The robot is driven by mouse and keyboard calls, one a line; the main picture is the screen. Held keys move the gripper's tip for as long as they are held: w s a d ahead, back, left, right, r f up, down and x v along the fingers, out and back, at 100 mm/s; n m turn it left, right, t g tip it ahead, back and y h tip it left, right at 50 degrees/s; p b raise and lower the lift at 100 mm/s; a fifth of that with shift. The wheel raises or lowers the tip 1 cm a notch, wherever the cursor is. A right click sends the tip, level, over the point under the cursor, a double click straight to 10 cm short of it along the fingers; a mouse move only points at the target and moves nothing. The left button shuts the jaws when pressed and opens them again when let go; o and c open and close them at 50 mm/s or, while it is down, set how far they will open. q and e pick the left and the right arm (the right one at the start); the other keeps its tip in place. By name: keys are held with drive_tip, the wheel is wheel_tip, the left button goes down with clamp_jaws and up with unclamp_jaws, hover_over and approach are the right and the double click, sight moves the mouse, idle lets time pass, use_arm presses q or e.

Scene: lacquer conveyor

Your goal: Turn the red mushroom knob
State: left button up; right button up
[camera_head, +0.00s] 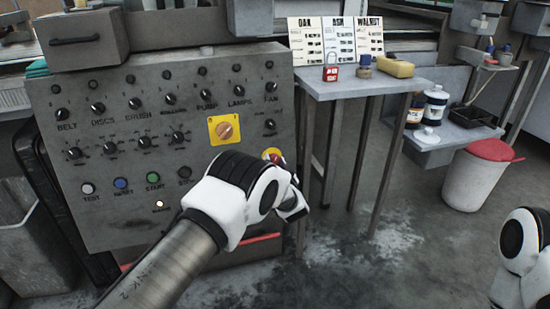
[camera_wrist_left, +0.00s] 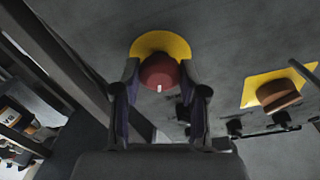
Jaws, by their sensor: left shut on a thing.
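The red mushroom knob (camera_head: 275,157) sits on a yellow round plate at the lower right of the grey control panel (camera_head: 60,205). In the head view my left wrist hides most of it. In the left wrist view the red knob (camera_wrist_left: 160,72) lies between the tips of my left gripper (camera_wrist_left: 159,80), with the yellow plate (camera_wrist_left: 160,42) behind it. A small pale mark shows on the knob's face. My left gripper is shut on the knob, one finger on each side. My right gripper is not in view; a white and black part of my right arm shows at the right edge.
An orange rotary switch on a yellow square (camera_head: 216,121) is up and left of the knob. Several black knobs and coloured buttons cover the panel. A grey side table (camera_head: 350,90) holds a red padlock (camera_head: 331,73) and a yellow block (camera_head: 395,67). A bin with a red lid (camera_head: 490,150) stands right.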

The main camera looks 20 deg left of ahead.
use_arm(q)
drive_tip(key=shift+m+h+p, duration=0.3)
drive_tip(key=shift+m+p, duration=0.25)
drive_tip(key=shift+m, duration=0.65)
drive_tip(key=o, duration=1.1)
drive_tip(key=shift+o, duration=0.2)
drive_tip(key=v, duration=0.7)
drive_tip(key=shift+s, duration=0.2)
drive_tip(key=shift+d, duration=0.1)
